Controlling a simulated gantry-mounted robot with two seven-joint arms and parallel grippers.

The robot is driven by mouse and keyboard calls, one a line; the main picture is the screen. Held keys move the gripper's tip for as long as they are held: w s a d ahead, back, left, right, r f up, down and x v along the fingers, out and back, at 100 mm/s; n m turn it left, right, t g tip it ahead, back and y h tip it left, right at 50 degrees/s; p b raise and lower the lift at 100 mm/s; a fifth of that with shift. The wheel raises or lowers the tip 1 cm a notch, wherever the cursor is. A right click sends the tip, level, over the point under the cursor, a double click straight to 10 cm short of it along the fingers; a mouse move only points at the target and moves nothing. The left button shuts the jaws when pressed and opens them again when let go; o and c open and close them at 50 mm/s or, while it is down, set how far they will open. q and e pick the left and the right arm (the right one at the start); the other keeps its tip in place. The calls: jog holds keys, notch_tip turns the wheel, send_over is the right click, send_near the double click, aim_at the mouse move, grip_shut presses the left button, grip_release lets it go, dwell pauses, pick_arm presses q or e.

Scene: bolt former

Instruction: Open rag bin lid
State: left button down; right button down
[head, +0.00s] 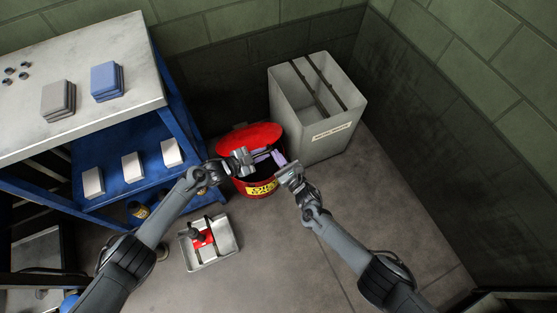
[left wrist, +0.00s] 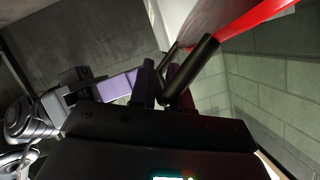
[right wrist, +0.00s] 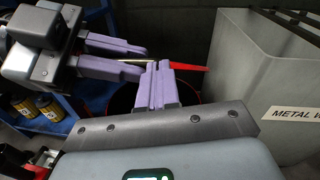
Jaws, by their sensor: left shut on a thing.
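The red rag bin (head: 262,187) stands on the floor with a yellow label on its front. Its red lid (head: 250,136) is raised and tilted toward the back, and the dark inside of the bin shows below it. My left gripper (head: 262,156) is shut on the lid's dark handle (left wrist: 190,72); the lid's red edge (left wrist: 262,17) shows above it in the left wrist view. The lid appears edge-on in the right wrist view (right wrist: 188,67). My right gripper (right wrist: 157,82) is in front of the bin opening, its fingers close together with nothing seen between them.
A grey metal waste bin (head: 318,110) stands close behind and right of the rag bin. A blue workbench (head: 130,150) is on the left. A tray with a red item (head: 208,245) lies on the floor in front. Floor at the right is clear.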

pick_arm(q)
jog(key=shift+s+d+f, duration=0.15)
jog(key=shift+s+f, duration=0.25)
jog(key=c, duration=1.2)
grip_release()
jog(key=shift+o, duration=0.2)
